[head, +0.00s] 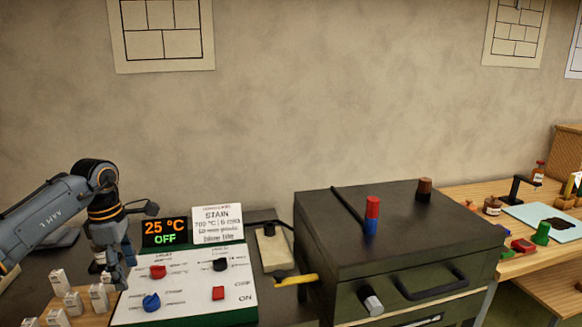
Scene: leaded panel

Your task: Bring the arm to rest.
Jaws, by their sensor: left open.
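My left arm (52,215) comes in from the left and bends down at a dark wrist joint. My left gripper (120,272) points down at the left edge of the control panel (190,287). It is open and nothing shows between its fingers. Small white blocks (73,303) stand just left of it, and I cannot tell whether it touches any of them. My right gripper is not in view.
The panel has red, blue and black knobs; its display (165,232) reads 25 °C OFF. A dark kiln (400,225) with a red-and-blue cylinder (372,215) on top stands right of it. A yellow lever (296,280) sticks out between them. A wooden bench (470,197) holds clutter at right.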

